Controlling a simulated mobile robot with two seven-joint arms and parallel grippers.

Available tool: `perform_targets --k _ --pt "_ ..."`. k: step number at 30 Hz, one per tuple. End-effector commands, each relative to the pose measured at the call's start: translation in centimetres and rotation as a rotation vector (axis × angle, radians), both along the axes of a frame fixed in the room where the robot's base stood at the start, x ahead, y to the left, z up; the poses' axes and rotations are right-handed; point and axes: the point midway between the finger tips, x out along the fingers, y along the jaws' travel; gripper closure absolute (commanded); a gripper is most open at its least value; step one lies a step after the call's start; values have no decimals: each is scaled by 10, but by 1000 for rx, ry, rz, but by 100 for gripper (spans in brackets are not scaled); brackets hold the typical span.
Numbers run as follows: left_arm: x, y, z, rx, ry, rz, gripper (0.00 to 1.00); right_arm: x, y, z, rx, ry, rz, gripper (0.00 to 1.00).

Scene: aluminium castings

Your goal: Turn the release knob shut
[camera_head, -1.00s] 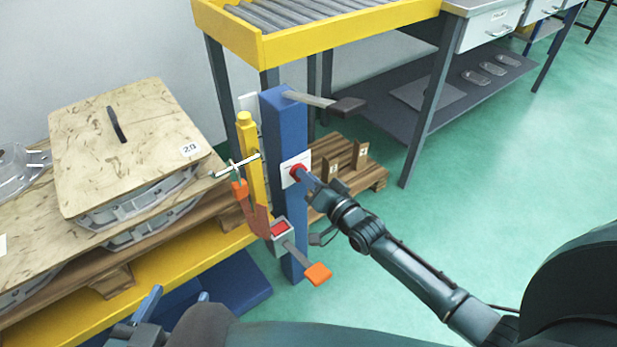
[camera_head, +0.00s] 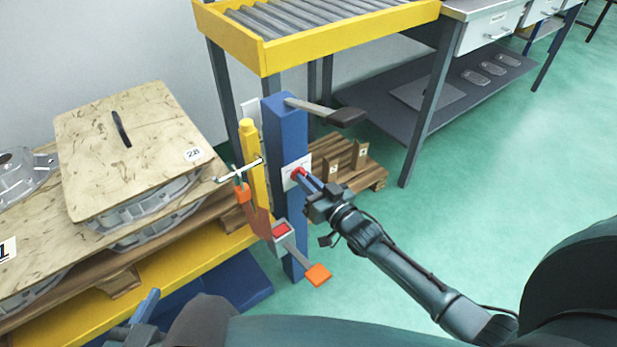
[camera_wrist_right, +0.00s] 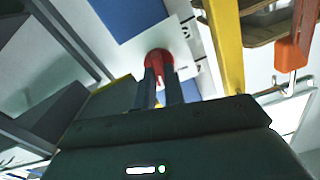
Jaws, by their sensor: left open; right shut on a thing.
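The release knob (camera_head: 298,173) is small and red, on a white plate (camera_head: 290,184) on the blue post (camera_head: 285,130). In the right wrist view the red knob (camera_wrist_right: 158,60) sits between the two fingers of my right gripper (camera_wrist_right: 160,80), which is shut on it. In the head view my right gripper (camera_head: 306,180) reaches the knob from the lower right and hides part of it. My left gripper (camera_head: 148,303) is at the bottom left, away from the post and open.
A yellow roller conveyor (camera_head: 320,42) stands behind the post. Castings under a wooden board (camera_head: 125,150) sit at left. Green floor (camera_head: 450,190) is clear at right.

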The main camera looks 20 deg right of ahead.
Motion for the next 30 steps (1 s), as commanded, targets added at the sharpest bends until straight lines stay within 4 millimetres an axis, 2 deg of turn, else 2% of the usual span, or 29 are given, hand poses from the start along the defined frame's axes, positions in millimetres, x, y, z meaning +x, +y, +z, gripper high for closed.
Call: perform_targets --k 15,30 --pt "-3 6 17 -33 -9 26 42 -1 2 0 -462 -167 -1 100" --pt "-6 7 16 -39 1 32 42 -2 4 -2 -844 -306 0 100"
